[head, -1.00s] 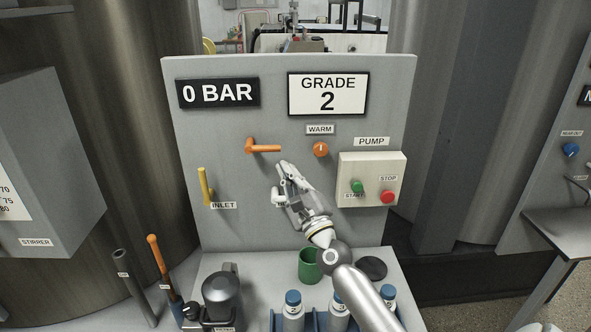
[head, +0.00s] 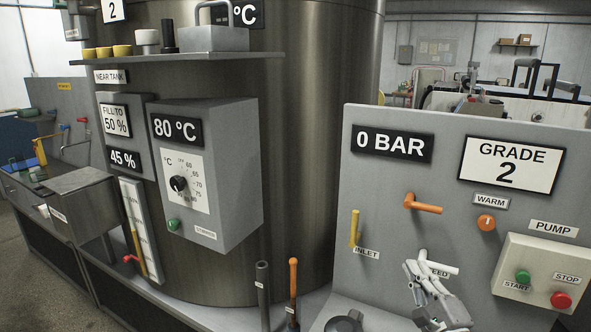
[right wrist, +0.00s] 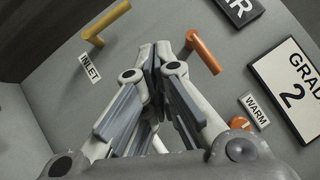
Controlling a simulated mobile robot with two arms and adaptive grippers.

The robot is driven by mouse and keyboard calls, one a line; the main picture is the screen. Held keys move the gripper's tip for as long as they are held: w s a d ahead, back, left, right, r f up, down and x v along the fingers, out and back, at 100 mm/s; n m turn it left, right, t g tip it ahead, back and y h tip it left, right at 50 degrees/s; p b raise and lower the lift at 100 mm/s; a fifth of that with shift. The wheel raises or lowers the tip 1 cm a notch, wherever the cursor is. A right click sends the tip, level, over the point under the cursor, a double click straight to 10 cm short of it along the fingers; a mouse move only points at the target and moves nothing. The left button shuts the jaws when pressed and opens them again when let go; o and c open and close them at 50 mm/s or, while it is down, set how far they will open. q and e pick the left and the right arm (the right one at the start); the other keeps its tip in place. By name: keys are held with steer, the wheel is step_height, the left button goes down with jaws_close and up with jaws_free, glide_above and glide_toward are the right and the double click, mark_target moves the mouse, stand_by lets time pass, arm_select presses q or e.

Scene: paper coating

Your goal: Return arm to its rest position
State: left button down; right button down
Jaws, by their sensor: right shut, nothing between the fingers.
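My right gripper (head: 416,268) is shut and empty in front of the grey pump panel (head: 385,185), low in the head view. It partly covers a label ending in "EED". The orange lever (head: 424,205) lies level above it, and the yellow inlet lever (head: 354,227) stands upright to its left. In the right wrist view the right gripper's fingers (right wrist: 155,62) are together. The orange lever (right wrist: 203,52) and yellow lever (right wrist: 107,23) show beyond them. My left gripper is not in view.
The panel also has a warm knob (head: 486,223), a green start button (head: 523,277) and a red stop button (head: 561,300). A heater box (head: 245,170) reading 80 °C and a shelf (head: 180,62) are at the left. An orange-handled tool (head: 293,280) stands below.

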steer(key=s+a+f+n+g+y, duration=0.3)
steer(key=s+a+f+n+g, duration=0.85)
steer(key=s+f+n, duration=0.55)
steer(key=s+d+f+n+g+h, duration=0.2)
steer(key=s+f+n+g+h, duration=0.15)
steer(key=s, duration=0.45)
steer(key=s+d+f+n+g+h, duration=0.1)
steer(key=s+f+n+g+h, duration=0.1)
steer(key=s+f, duration=0.5)
step_height(320, 180, down, 22)
steer(key=s+g, duration=0.2)
steer(key=s, duration=0.1)
steer(key=s+d+f, duration=0.3)
steer(key=s+f, duration=1.4)
steer(key=shift+d+f+n+g, duration=0.15)
steer(key=shift+f+n+g, duration=0.05)
steer(key=shift+n+g, duration=0.2)
